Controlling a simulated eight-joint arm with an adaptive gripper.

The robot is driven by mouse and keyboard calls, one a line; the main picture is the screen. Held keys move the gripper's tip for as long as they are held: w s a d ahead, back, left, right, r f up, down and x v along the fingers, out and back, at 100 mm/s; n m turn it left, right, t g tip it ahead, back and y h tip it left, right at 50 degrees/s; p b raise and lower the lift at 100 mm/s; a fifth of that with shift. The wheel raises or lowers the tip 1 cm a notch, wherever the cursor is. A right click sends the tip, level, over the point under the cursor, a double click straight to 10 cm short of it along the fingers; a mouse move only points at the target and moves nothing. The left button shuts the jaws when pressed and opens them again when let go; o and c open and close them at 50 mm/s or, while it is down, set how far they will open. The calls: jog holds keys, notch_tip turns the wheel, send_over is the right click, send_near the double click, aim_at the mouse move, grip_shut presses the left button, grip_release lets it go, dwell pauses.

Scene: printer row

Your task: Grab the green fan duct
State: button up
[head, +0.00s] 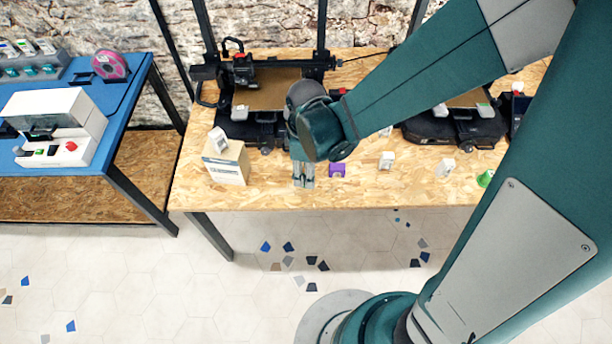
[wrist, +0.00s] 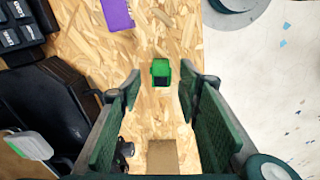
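The green fan duct (wrist: 161,70) is a small, boxy green part with a dark opening, lying on the wood-chip tabletop in the wrist view. My gripper (wrist: 161,84) is open, and the duct shows in the gap between its two fingertips, apparently touching neither. In the head view my gripper (head: 303,182) points down over the front part of the table, and the duct is hidden there behind my gripper and wrist. Another green piece (head: 486,178) shows at the far right of the head view, partly covered by my arm.
A purple part (head: 337,170) lies just right of my gripper. A cardboard box (head: 226,163) stands to the left. Small white parts (head: 386,160) lie farther right. A black printer (head: 262,95) stands behind. The table's front edge (head: 265,209) is close.

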jog(key=shift+f+b, duration=0.75)
jog(key=shift+f, duration=1.5)
jog(key=c, duration=0.6)
